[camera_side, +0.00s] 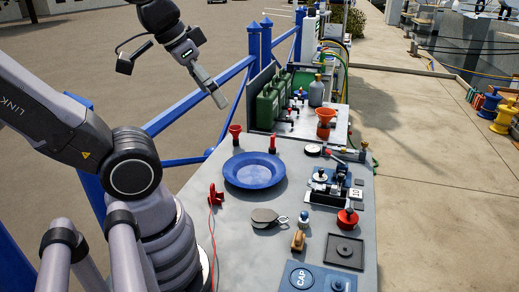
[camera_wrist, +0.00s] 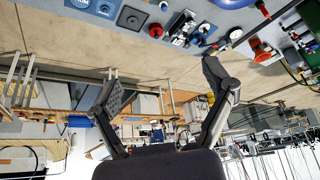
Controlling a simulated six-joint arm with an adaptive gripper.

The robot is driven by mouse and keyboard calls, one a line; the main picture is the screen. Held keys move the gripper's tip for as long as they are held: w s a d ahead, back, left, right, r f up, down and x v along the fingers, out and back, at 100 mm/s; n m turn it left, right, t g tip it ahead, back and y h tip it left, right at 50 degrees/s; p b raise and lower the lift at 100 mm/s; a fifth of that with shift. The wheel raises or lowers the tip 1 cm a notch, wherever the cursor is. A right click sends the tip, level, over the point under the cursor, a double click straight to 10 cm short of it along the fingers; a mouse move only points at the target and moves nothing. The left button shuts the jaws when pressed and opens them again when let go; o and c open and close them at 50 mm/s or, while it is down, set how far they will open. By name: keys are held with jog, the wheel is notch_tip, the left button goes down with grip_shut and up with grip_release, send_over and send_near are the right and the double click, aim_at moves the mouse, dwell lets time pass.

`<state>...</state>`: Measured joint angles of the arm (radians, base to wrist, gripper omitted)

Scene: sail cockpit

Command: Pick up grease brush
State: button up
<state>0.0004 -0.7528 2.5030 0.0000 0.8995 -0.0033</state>
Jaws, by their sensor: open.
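My gripper (camera_side: 214,92) is open and empty, raised above and behind the grey work table, to the upper left of the blue dish. In the wrist view my gripper (camera_wrist: 166,82) has its two dark fingers spread wide with nothing between them. I cannot pick out the grease brush for certain. A small tan, wooden-looking piece (camera_side: 298,240) lies near the front middle of the table and may be it. It is well away from my gripper.
Green cans (camera_side: 267,105) stand behind. A blue railing (camera_side: 200,98) runs along the left.

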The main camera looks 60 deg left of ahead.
jog(key=c, duration=0.4)
jog(key=shift+w, duration=0.1)
jog(key=w+a+f+n+g+h, duration=0.1)
jog(key=w+f+n+g+h, duration=0.4)
jog(key=w+f+n+h, duration=0.5)
jog(key=w+a+f+n+t+h, duration=0.1)
jog(key=w+a+f+n, duration=0.15)
jog(key=f, duration=0.35)
jog(key=w+a+f+n+t, duration=0.2)
jog(key=w+f+n, duration=0.1)
jog(key=f+n, duration=0.15)
jog(key=n+t, duration=0.5)
jog(key=n, duration=0.3)
send_near(305, 212)
jog(key=x, duration=0.5)
jog(key=shift+s+d+r, duration=0.1)
jog(key=shift+s+d, duration=0.05)
jog(key=shift+s, duration=0.05)
jog(key=shift+f+x, duration=0.15)
jog(key=shift+x, duration=1.15)
jog(key=shift+f+x, duration=0.1)
jog(key=shift+x, duration=1.2)
